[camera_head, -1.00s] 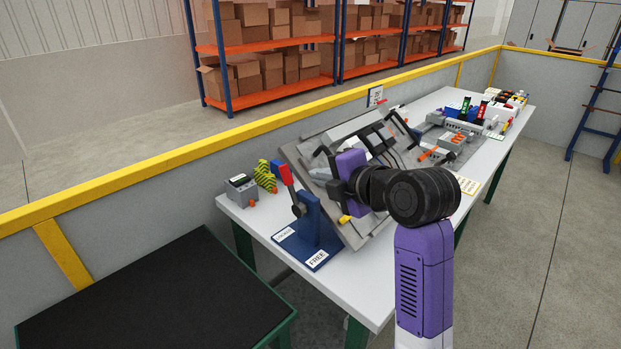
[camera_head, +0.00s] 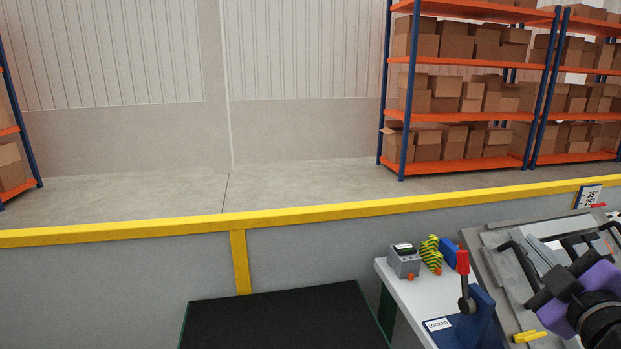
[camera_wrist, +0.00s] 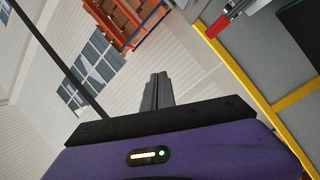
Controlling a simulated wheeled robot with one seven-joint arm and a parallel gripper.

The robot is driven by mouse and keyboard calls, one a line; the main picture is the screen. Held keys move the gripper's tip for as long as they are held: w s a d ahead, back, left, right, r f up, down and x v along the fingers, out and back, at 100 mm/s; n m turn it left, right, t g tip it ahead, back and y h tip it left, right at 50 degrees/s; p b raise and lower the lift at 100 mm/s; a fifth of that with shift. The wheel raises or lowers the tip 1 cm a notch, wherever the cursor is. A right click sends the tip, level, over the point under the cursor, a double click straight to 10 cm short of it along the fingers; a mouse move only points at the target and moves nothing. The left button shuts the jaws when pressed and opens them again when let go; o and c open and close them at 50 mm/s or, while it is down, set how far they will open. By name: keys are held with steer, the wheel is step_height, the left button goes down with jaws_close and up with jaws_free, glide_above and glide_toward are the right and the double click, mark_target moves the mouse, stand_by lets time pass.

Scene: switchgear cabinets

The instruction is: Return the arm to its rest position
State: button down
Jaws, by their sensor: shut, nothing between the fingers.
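My gripper (camera_head: 533,243) is at the right of the head view, above the tilted grey panel (camera_head: 492,262) on the white table. Its purple and black wrist is partly cut off by the right edge. In the wrist view my gripper (camera_wrist: 157,80) shows its two grey fingers together, with nothing between them. The fingertips point at open space, with floor and wall behind them. The rest of my arm is mostly out of view.
A blue stand with a red-handled lever (camera_head: 463,263) and a LOCKED label stands left of the panel. A grey box (camera_head: 404,262) and a yellow-green striped object (camera_head: 431,254) are behind it. A black-topped table (camera_head: 285,318) is at lower left. A yellow-topped barrier (camera_head: 300,214) runs behind.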

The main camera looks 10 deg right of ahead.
steer(key=s+a+f+m+g+y, duration=0.1)
steer(key=s+a+f+m+y, duration=0.1)
steer(key=s+a+f, duration=0.5)
steer(key=s+a+f+m+y+b, duration=0.1)
steer(key=s+a+f+m, duration=0.2)
steer(key=s+a+f, duration=0.5)
steer(key=s+a+f+m+g+y, duration=0.1)
steer(key=s+a+f, duration=0.7)
steer(key=s, duration=1.1)
step_height(320, 180, down, 3)
steer(key=shift+r+m+g+y, duration=0.1)
steer(key=shift+m+g+y, duration=0.2)
steer(key=shift+m+y, duration=0.65)
